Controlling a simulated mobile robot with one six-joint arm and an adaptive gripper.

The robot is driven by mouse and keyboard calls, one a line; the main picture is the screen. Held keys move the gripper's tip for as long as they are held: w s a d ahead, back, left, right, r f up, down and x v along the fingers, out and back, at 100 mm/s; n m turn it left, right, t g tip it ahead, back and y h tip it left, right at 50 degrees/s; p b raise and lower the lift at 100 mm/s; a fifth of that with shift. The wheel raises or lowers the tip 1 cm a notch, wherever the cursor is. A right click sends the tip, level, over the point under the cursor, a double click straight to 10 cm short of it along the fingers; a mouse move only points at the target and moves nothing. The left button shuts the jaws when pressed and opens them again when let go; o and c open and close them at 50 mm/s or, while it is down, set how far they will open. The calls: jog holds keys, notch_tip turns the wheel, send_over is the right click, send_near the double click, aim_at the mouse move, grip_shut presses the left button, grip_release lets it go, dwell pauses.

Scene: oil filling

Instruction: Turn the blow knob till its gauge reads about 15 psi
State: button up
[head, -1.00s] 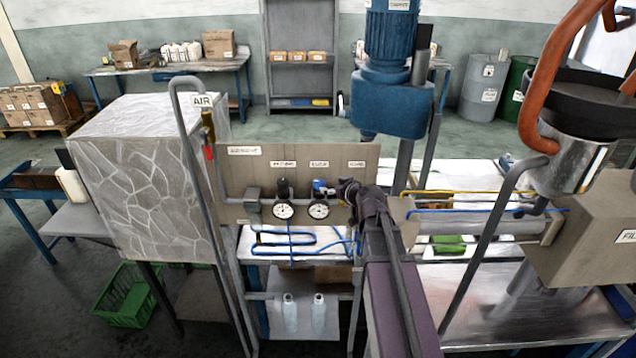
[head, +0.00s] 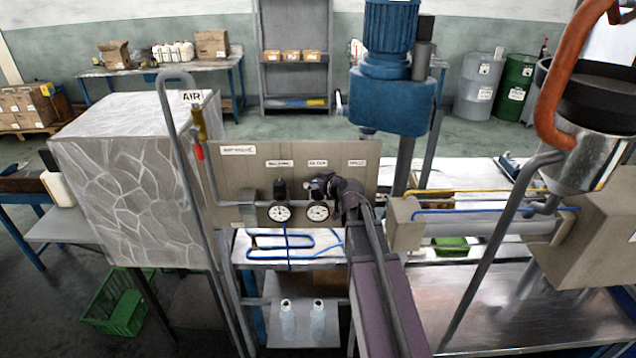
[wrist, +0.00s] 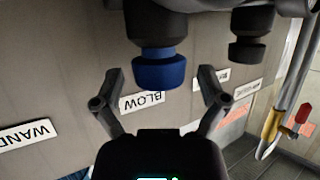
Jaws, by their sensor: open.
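The blow knob is blue (wrist: 158,70) and sits above the upside-down BLOW label (wrist: 142,100) in the wrist view. In the head view it (head: 317,184) is partly covered by my gripper (head: 333,187). Its gauge (head: 318,211) is a white dial just below; the needle is too small to read. In the wrist view my gripper (wrist: 160,76) is open, with one finger on each side of the blue knob and visible gaps on both sides.
A black knob (head: 280,188) with its own gauge (head: 280,212) stands just left on the panel (head: 235,180). A pipe with a red and yellow valve (head: 198,135) rises further left. The blue motor (head: 390,100) stands behind my arm.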

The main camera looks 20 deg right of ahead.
jog(key=c, duration=1.2)
jog(key=shift+o, duration=0.2)
jog(key=shift+s+m+h, duration=0.1)
jog(key=shift+m+h, duration=1.4)
jog(key=shift+h, duration=0.3)
jog(key=shift+m+g+h, duration=0.6)
jog(key=shift+m+h, duration=1.7)
jog(key=shift+h, duration=0.2)
jog(key=shift+m+g+h, duration=1.7)
jog(key=shift+m+h, duration=0.5)
jog(key=shift+m, duration=0.2)
jog(key=shift+m+g+h, duration=0.8)
jog(key=shift+m+g, duration=0.4)
